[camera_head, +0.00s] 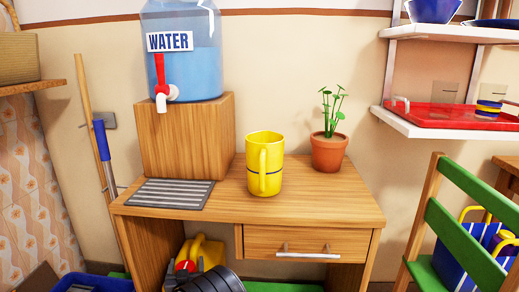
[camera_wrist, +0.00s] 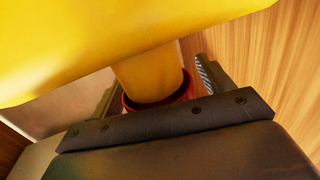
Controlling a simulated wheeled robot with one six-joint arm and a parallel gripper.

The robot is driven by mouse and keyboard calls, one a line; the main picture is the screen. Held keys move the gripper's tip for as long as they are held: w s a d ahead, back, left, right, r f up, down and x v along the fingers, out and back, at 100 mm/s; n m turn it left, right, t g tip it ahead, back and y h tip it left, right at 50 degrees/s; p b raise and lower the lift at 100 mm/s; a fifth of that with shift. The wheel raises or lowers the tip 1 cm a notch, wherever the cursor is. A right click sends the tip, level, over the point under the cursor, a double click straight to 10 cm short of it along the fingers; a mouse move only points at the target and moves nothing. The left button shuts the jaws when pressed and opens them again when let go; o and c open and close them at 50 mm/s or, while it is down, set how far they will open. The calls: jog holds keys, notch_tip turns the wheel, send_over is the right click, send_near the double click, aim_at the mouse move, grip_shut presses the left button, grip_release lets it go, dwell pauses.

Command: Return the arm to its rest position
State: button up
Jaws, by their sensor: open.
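My gripper (camera_wrist: 156,78) shows in the wrist view with its two fingers apart, one on each side of a yellow neck-like part. This part belongs to a large yellow thing (camera_wrist: 120,45) that fills the top of the view, with a dark red ring (camera_wrist: 128,103) around the part's lower end. I cannot tell whether the fingers touch it. In the head view, a yellow container with a red part (camera_head: 209,250) stands under the desk, partly hidden by a dark ribbed shape, likely my arm. The gripper's fingers are not clear there.
The wooden desk (camera_head: 300,205) has a drawer (camera_head: 305,243) and holds a yellow mug (camera_head: 264,165), a potted plant (camera_head: 329,152), a grey mat (camera_head: 170,194) and a water dispenser (camera_head: 185,60) on a wooden block. A green chair (camera_head: 460,240) stands at the right.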

jog(key=shift+m+h, duration=0.3)
jog(key=shift+h, duration=0.2)
